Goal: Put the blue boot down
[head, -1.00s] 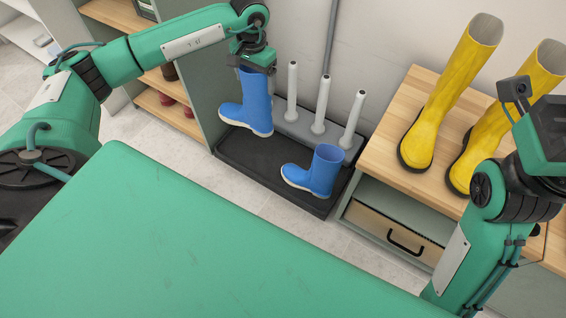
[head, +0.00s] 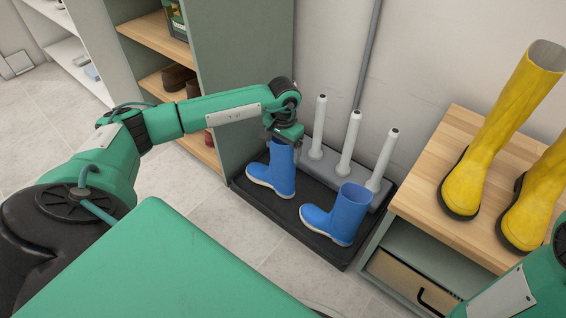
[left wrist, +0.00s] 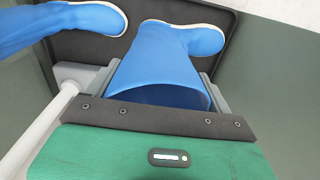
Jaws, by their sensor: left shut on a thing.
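A blue boot (head: 281,172) stands upright at the left end of the black tray (head: 300,226), or just above it; I cannot tell if its sole touches. My left gripper (head: 284,138) is shut on the top of its shaft. In the left wrist view the held boot (left wrist: 160,65) hangs from the jaws with its toe over the tray (left wrist: 230,22). A second blue boot (head: 341,215) stands on the tray to the right. My right gripper is out of view; only part of my right arm shows at the lower right.
A grey rack with several white pegs (head: 350,140) stands behind the boots on the tray. Yellow boots (head: 497,130) stand on a wooden-topped cabinet (head: 430,185) at right. A shelf unit with shoes (head: 178,78) is at left. The floor (head: 215,225) before the tray is clear.

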